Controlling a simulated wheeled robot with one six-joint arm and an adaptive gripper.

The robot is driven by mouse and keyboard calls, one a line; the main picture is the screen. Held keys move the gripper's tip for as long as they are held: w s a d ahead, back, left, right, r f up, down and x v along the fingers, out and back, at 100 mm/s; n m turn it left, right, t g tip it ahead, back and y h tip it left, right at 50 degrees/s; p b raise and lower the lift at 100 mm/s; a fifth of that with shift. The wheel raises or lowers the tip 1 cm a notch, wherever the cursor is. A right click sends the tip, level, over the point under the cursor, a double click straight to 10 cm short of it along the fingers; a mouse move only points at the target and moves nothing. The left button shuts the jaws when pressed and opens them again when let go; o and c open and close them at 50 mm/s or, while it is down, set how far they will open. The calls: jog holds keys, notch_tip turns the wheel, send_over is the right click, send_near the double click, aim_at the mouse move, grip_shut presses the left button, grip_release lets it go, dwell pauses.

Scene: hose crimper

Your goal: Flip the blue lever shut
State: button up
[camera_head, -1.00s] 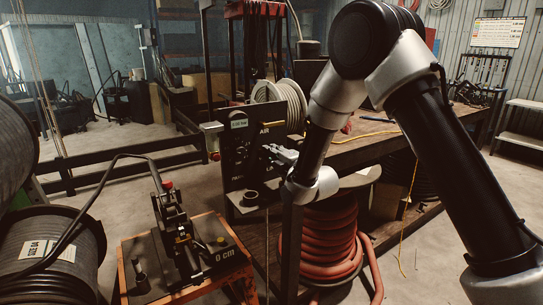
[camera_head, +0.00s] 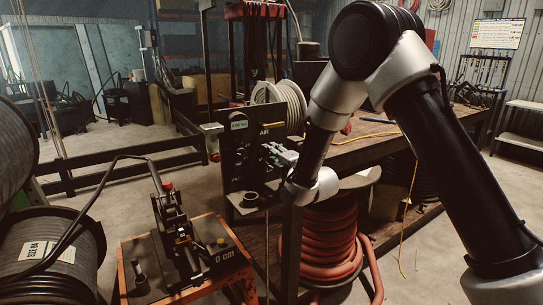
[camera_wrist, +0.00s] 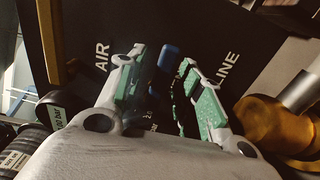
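The blue lever (camera_wrist: 168,57) shows in the wrist view as a short blue piece in front of the black panel (camera_wrist: 85,18) marked AIR LINE. My gripper (camera_wrist: 163,78) is open, with its two green-padded fingers apart. The lever appears between the fingertips, nearer the left one; I cannot tell whether either finger touches it. In the head view, my gripper (camera_head: 272,152) is in front of the same black panel (camera_head: 237,172). I cannot make out the lever there.
A brass-coloured fitting (camera_wrist: 265,122) is close to the right finger in the wrist view. Labelled black cylinders (camera_wrist: 58,112) are at its left. The crimper (camera_head: 178,235) stands on an orange-framed stand at lower left, and a red hose coil (camera_head: 330,245) lies below the bench.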

jog(key=v, duration=1.2)
